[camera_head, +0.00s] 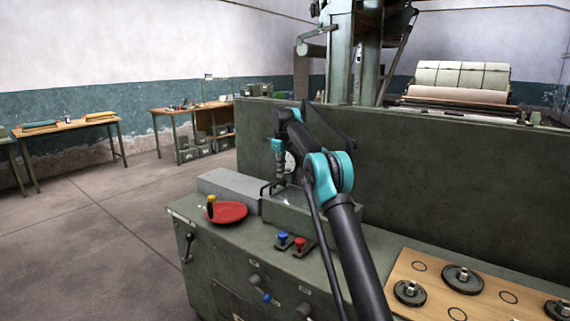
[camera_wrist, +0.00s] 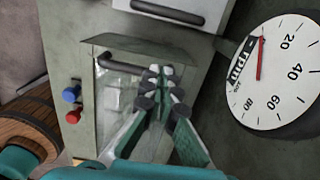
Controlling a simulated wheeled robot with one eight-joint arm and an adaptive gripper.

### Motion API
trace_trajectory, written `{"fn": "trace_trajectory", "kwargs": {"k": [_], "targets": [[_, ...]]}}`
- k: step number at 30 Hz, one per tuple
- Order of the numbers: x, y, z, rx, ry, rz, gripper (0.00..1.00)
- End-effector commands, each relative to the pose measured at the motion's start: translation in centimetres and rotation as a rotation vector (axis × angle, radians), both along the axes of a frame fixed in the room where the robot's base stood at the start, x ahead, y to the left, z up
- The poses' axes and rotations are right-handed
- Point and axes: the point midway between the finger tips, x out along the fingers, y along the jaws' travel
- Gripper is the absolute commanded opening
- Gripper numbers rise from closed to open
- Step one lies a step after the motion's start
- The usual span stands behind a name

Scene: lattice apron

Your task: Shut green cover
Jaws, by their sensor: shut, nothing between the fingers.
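A grey-green box (camera_head: 310,220) stands on the console, partly behind my arm in the head view. In the wrist view its top has a framed opening (camera_wrist: 112,95) with a pale, glossy inside and a dark bar (camera_wrist: 120,64) near its upper end. A green flap-like edge (camera_wrist: 150,46) lies along the upper end of the opening; I cannot tell whether this is the whole cover. My gripper (camera_head: 280,181) is over the box. Its fingers (camera_wrist: 160,88) are shut and empty, in front of the opening's right part. Contact with the box cannot be told.
A white dial (camera_wrist: 275,72) is close on the right in the wrist view. Blue (camera_head: 282,238) and red (camera_head: 299,244) knobs stand before the box. A red dish (camera_head: 228,213) and a grey block (camera_head: 232,187) are left. A wooden board (camera_head: 440,280) with weights is right.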

Motion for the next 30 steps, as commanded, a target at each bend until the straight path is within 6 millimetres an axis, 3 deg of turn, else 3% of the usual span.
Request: {"fn": "trace_trajectory", "kwargs": {"k": [6, 20, 26, 30], "targets": [[0.5, 0.6, -1.5, 0.0, 0.0, 0.0, 0.0], [0.5, 0.6, -1.7, -0.001, 0.001, 0.0, 0.0], [0.2, 0.2, -0.7, -0.001, 0.001, -0.001, 0.0], [-0.3, -0.6, 1.0, -0.002, 0.001, -0.002, 0.0]]}}
